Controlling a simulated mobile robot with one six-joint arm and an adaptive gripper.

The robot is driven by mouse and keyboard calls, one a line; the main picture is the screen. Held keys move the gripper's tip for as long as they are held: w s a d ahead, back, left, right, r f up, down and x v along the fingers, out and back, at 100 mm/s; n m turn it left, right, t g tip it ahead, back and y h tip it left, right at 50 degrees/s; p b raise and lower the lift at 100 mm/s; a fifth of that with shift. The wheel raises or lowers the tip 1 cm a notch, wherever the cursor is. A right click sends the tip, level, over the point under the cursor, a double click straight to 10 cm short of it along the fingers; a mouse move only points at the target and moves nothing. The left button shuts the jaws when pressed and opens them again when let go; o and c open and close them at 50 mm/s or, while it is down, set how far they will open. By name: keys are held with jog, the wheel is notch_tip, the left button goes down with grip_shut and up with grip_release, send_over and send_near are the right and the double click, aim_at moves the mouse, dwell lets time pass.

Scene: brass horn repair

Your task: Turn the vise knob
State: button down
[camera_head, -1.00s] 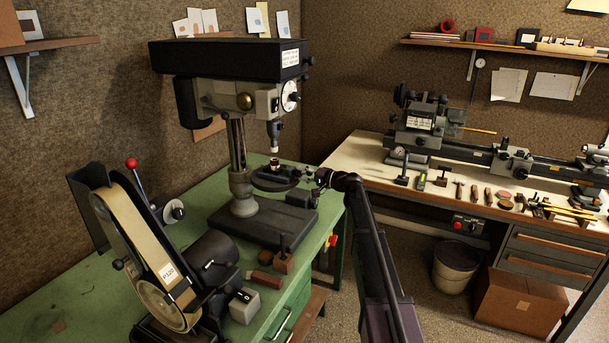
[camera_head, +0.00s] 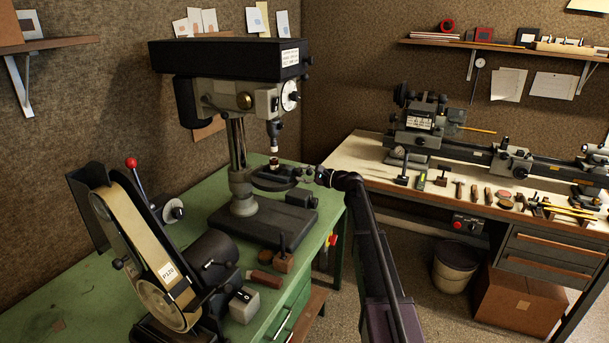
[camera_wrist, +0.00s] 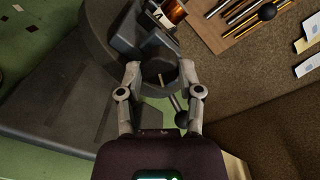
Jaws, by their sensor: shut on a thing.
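The vise (camera_wrist: 145,35) is on the round table of the drill press, with a copper-coloured piece (camera_wrist: 172,12) at it in the wrist view. Its dark round knob (camera_wrist: 158,73) lies between the two grey fingers of my gripper (camera_wrist: 160,68), one finger on each side. My gripper is shut on the knob. In the head view my gripper (camera_head: 311,174) reaches the vise from the right, and the knob is mostly hidden there by the fingers. A lever with a dark ball (camera_wrist: 182,118) shows near the right finger.
The drill press (camera_head: 237,130) stands on the green bench (camera_head: 195,235), its chuck (camera_head: 274,135) above the vise. A belt sander (camera_head: 150,255) stands at front left. A lathe bench (camera_head: 375,160) with tools is at right.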

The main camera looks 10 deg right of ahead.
jog(key=shift+a+m, duration=0.15)
jog(key=shift+m, duration=0.65)
jog(key=shift+s, duration=0.1)
jog(key=shift+c, duration=1.3)
grip_release()
jog(key=v, duration=0.7)
jog(key=shift+d, duration=0.25)
jog(key=shift+s+f, duration=0.1)
jog(key=shift+f, duration=0.1)
